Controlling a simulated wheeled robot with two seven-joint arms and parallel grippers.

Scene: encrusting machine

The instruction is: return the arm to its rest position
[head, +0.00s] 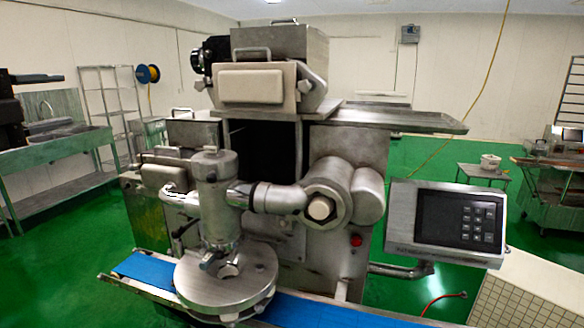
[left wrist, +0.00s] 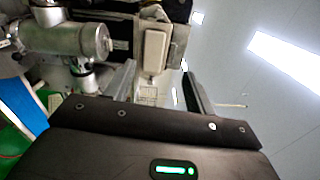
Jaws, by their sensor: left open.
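My left gripper (head: 66,102) is at the far left edge of the head view, its dark fingers pointing right, apart and with nothing between them. It hangs in the air clear of the encrusting machine (head: 262,86). In the left wrist view the two fingers of the left gripper (left wrist: 158,68) stand apart at the middle, with the machine's upper box (left wrist: 154,50) seen beyond them. My right gripper is not in view. The machine stands upright in the middle of the head view, with a round metal disc (head: 210,290) at its lower front.
A blue conveyor belt (head: 315,312) runs under the disc. A control panel (head: 448,222) sticks out at the machine's right. A sink bench (head: 60,147) and wire rack (head: 100,105) stand at the left. A small table (head: 484,172) stands at the right. Green floor lies between.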

